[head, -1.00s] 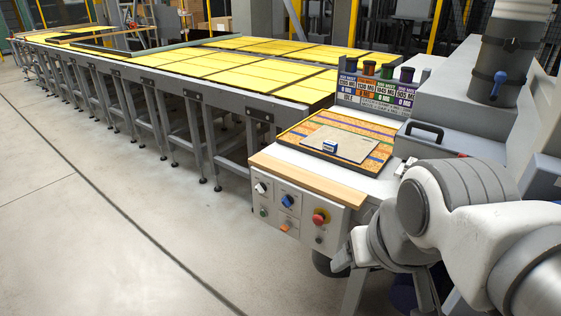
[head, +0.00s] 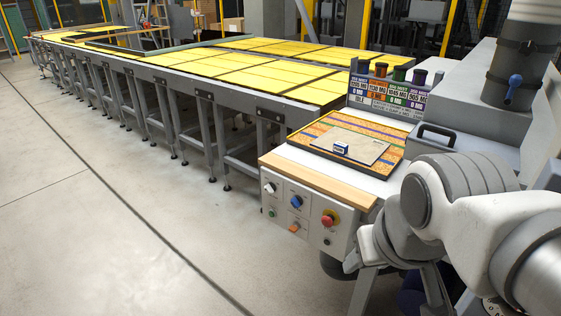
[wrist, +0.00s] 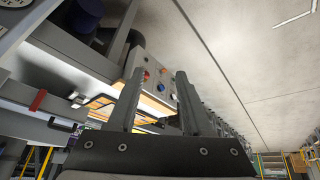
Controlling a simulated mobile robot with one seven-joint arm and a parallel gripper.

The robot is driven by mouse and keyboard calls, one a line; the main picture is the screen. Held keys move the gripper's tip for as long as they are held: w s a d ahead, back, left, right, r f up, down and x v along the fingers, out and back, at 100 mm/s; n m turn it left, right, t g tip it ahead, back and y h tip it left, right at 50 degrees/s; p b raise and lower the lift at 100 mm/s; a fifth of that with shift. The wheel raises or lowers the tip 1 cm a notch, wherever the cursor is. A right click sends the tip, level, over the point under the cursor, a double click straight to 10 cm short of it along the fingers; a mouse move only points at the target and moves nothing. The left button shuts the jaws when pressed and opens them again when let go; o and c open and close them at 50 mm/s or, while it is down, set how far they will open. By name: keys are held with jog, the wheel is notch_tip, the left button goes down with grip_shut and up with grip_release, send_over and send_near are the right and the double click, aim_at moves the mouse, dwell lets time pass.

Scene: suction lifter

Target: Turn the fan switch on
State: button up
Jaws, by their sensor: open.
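The control panel (head: 283,226) is on the front of the white workbench. I cannot read the labels, so I cannot tell which is the fan switch. My gripper (wrist: 160,62) is open and empty in the wrist view, pointing towards the panel (wrist: 155,68), which shows between and beyond the fingers, apart from them.
A wooden strip (head: 318,180) edges the bench above the panel. A board with a small blue-and-white block (head: 341,149) lies on top, with labelled pots (head: 388,95) behind. A long yellow-topped table (head: 230,75) stretches left. The floor (head: 130,220) before the panel is clear.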

jog(key=w+d+f+n+g+h+b, duration=0.25)
jog(key=w+f+n+h+b, duration=0.2)
jog(key=w+f+n, duration=0.5)
jog(key=n+t+h+b, duration=0.7)
jog(key=n+t, duration=0.4)
jog(key=n, duration=1.6)
send_near(293, 205)
jog(key=shift+m+g, duration=0.25)
jog(key=x, duration=0.3)
jog(key=b+x, duration=0.1)
jog(key=x, duration=0.1)
jog(key=b+x, duration=0.1)
jog(key=x, duration=0.2)
jog(key=shift+w+d+r, duration=0.15)
jog(key=shift+w+r, duration=0.1)
jog(key=shift+r, duration=0.05)
jog(key=shift+c, duration=0.3)
grip_shut()
